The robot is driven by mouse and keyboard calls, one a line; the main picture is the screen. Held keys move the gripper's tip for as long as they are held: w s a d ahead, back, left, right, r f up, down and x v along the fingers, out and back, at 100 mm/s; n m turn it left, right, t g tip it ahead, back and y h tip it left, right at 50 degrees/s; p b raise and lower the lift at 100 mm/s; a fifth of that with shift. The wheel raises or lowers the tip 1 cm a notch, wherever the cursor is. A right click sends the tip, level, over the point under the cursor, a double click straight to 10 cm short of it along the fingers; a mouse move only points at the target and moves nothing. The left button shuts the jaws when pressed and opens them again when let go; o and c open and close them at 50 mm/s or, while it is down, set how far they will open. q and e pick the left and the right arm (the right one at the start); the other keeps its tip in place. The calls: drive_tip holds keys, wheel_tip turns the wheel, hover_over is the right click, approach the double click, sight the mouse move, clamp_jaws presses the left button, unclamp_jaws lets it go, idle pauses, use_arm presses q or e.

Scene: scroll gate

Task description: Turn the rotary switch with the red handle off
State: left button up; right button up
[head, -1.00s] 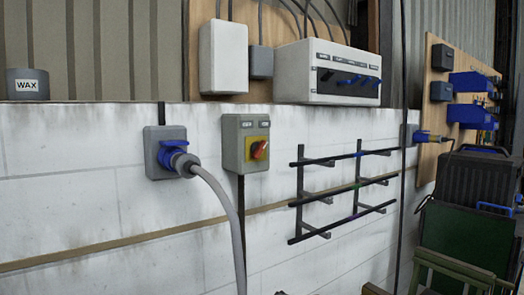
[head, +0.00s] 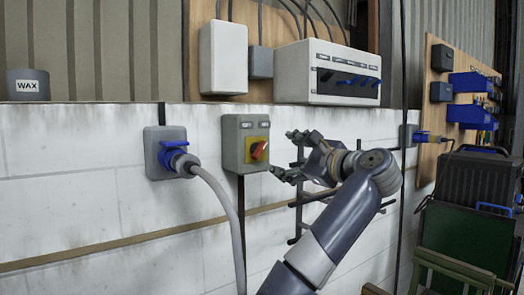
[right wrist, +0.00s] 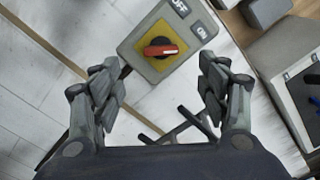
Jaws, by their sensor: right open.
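The rotary switch is a grey box (head: 231,150) on the white wall with a yellow plate and a red handle (head: 259,151). The handle slants toward the upper right in the head view. In the right wrist view the red handle (right wrist: 160,50) lies nearly level, with OFF and ON labels (right wrist: 201,30) beyond the yellow plate. My right gripper (head: 283,154) is open and empty, just right of the switch in the head view and apart from the handle. In the right wrist view the switch shows ahead, between and beyond the spread fingers (right wrist: 159,72). My left gripper is not in view.
A blue plug with a grey cable (head: 220,190) sits in a socket left of the switch. A dark wall rack (head: 297,215) is partly hidden behind my right arm. A panel box with blue switches (head: 310,70) is above. The wall below the switch is mostly clear.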

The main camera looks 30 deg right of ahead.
sight(261, 149)
drive_tip(key=w+p, duration=0.1)
drive_tip(key=w, duration=0.2)
drive_tip(key=w+a+p, duration=0.1)
drive_tip(key=w, duration=0.2)
drive_tip(key=w+p, duration=0.1)
drive_tip(key=w, duration=0.2)
drive_tip(key=shift+a+r, duration=0.15)
drive_tip(key=shift+w+a, duration=0.1)
drive_tip(key=shift+w, duration=0.75)
drive_tip(key=c, duration=1.1)
